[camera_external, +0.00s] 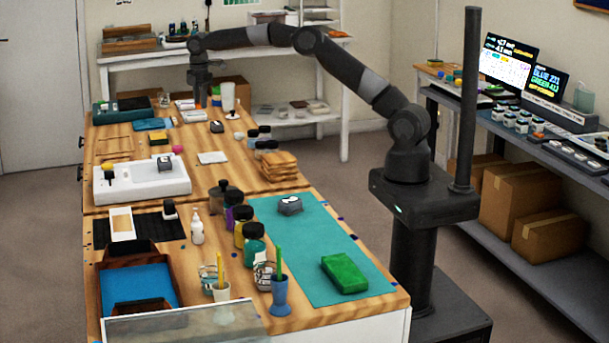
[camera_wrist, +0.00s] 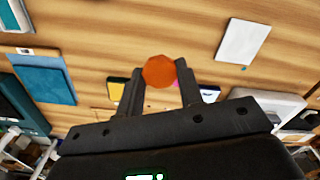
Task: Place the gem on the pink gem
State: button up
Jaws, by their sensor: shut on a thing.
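My gripper (camera_wrist: 160,88) is shut on an orange faceted gem (camera_wrist: 159,71), which sits between the two fingertips in the wrist view. In the external view my gripper (camera_external: 199,92) is above the far part of the wooden table, pointing down, and the orange gem shows only as a small speck below it. The pink gem (camera_external: 178,149) lies on the table just behind the white sink. In the wrist view the pink gem (camera_wrist: 209,93) shows beside the right finger, partly hidden by it. The two gems are apart.
A white basin (camera_external: 140,184) stands nearer than the pink gem. A white sheet (camera_external: 212,157) lies to its right. Blue cloths (camera_external: 153,124), a white cup (camera_external: 228,97) and small dark items are around my gripper. Bottles and wooden coasters (camera_external: 278,164) line the right edge.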

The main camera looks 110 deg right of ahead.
send_over(177, 146)
notch_tip(177, 146, down, 7)
jog(key=shift+a+r, duration=0.1)
jog(key=shift+f, duration=2.05)
jog(key=o, duration=0.9)
jog(key=shift+f, duration=0.15)
jog(key=shift+o, duration=0.2)
